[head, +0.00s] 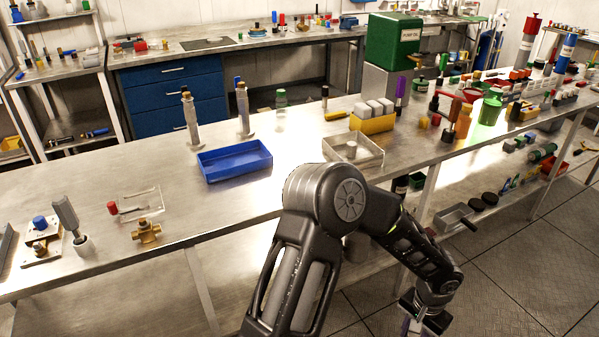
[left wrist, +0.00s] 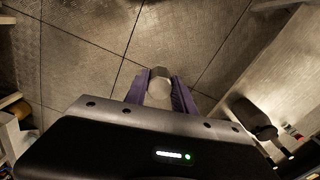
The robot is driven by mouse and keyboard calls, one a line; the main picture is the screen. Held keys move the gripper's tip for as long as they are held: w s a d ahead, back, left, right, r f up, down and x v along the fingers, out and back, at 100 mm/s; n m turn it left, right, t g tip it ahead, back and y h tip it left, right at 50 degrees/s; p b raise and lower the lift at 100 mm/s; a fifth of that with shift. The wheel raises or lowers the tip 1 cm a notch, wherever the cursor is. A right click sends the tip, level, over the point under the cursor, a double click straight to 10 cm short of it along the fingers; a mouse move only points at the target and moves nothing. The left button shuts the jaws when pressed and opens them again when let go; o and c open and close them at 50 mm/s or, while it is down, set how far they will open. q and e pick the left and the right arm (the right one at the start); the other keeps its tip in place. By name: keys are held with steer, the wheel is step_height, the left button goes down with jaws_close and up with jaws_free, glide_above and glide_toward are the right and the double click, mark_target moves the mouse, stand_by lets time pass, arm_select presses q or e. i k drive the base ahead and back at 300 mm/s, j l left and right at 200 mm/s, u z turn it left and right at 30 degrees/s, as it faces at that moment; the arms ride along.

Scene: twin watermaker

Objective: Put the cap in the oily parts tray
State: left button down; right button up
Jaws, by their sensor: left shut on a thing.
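My left gripper (left wrist: 160,86) has purple fingers, shut on a pale grey round cap (left wrist: 158,92) in the left wrist view, with tiled floor beyond. In the head view my left gripper (head: 410,325) is low at the bottom edge, in front of the bench and below its top; the cap cannot be made out there. A blue open tray (head: 240,171) and a clear tray (head: 375,158) stand on the bench. The clear tray holds a small grey round piece. No label shows which one is the oily parts tray. My right gripper is not in view.
A yellow bin (head: 372,125) with white bottles stands behind the clear tray. Two upright metal cylinders stand behind the blue tray. A brass fitting (head: 147,232) and a small clear tray are at left. Bare bench top lies in front of the blue tray.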

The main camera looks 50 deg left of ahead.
mark_target(339, 152)
steer(key=i+u, duration=0.35)
steer(key=i, duration=0.25)
steer(key=i+u, duration=0.4)
steer(key=i, duration=0.2)
